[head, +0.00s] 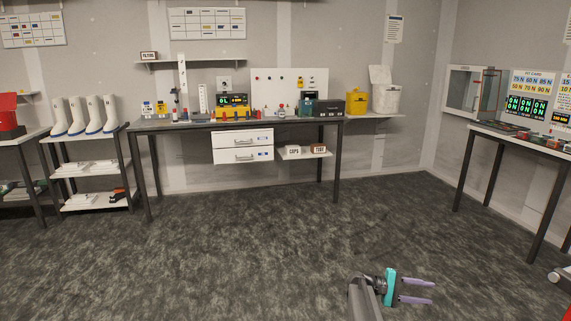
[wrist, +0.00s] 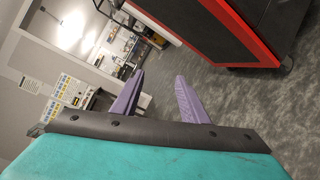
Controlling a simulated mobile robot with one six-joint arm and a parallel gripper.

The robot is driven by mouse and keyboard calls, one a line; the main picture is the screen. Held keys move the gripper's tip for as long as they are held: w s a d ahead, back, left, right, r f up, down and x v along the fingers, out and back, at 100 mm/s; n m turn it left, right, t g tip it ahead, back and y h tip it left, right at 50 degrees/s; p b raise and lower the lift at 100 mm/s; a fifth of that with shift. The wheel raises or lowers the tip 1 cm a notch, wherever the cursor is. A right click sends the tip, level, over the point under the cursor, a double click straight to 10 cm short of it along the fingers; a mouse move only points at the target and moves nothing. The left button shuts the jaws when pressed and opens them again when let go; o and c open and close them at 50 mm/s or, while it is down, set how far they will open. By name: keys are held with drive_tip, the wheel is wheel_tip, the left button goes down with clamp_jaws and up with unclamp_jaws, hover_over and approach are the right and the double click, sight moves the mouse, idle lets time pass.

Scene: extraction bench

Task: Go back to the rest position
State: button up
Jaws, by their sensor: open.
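My gripper (head: 418,292) is low at the bottom right of the head view, over the dark grey floor. Its two purple fingers point right and stand apart with nothing between them. In the wrist view the open fingers (wrist: 160,95) show above the teal gripper body, with a gap between them. My gripper touches nothing in either view and is well away from the bench (head: 180,126).
A shelf rack with white boots (head: 92,116) stands left. Another table (head: 545,145) is at right. A red-edged dark cabinet (wrist: 225,35) shows in the wrist view. The middle floor is clear.

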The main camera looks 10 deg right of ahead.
drive_tip(key=s+a+f+n+t+y+p, duration=0.1)
drive_tip(key=s+a+f+y, duration=0.1)
drive_tip(key=s+a+f, duration=0.35)
drive_tip(key=s+a+f+n+y+p, duration=0.1)
drive_tip(key=s+a+f+p, duration=0.15)
drive_tip(key=a+f, duration=0.65)
drive_tip(key=s+a+f+n+t+y+p, duration=0.15)
drive_tip(key=s+a+f, duration=0.3)
drive_tip(key=a, duration=0.65)
drive_tip(key=s+a+f+m+y, duration=0.2)
drive_tip(key=s+a+y, duration=0.3)
drive_tip(key=s+a, duration=0.5)
drive_tip(key=s+a+f+m+y+p, duration=0.1)
drive_tip(key=s+a+f+y, duration=0.2)
drive_tip(key=s+a+y, duration=0.3)
drive_tip(key=s+a+g, duration=0.1)
drive_tip(key=s+a, duration=0.4)
drive_tip(key=a, duration=0.5)
drive_tip(key=shift+a+m, duration=0.15)
drive_tip(key=shift+m, duration=0.2)
drive_tip(key=shift+f, duration=0.1)
drive_tip(key=shift+c, duration=1.1)
